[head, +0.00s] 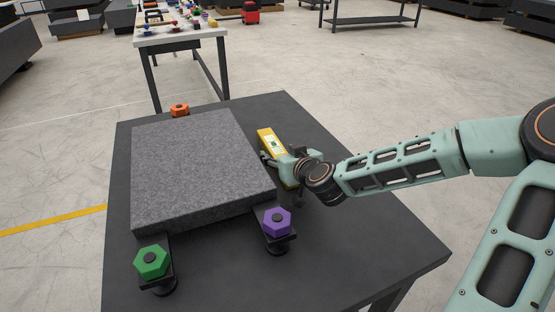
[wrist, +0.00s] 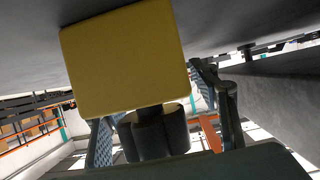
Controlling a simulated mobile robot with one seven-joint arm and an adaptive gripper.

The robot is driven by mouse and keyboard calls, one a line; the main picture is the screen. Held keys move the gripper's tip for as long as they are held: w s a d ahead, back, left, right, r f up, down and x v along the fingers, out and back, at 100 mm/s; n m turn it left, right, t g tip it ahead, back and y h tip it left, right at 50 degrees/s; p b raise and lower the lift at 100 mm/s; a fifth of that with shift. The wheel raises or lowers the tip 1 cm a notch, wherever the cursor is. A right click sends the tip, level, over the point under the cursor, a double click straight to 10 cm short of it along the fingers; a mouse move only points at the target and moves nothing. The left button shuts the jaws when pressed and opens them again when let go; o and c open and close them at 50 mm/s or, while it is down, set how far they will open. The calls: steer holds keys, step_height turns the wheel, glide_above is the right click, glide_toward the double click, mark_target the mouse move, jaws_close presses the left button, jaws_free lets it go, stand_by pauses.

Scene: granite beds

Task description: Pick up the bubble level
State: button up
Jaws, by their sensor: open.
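The bubble level is a yellow bar (head: 266,138) with a small pale patch on top. It lies on the dark table just right of the grey granite slab in the head view. My gripper (head: 272,160) is at its near part, reaching in from the right. In the wrist view the level's yellow end (wrist: 125,60) is large and close. The fingers of my gripper (wrist: 155,115) stand apart, one on each side of the picture's middle. I cannot tell whether they touch the level. My gripper hides part of the level in the head view.
The granite slab (head: 195,165) fills much of the dark table (head: 340,250). Green (head: 151,261), purple (head: 277,222) and orange (head: 180,110) hexagonal knobs stand around it. The table's right front is clear. A workbench (head: 180,38) with small items stands behind.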

steer(key=shift+w, duration=0.15)
jaws_close()
stand_by(0.4)
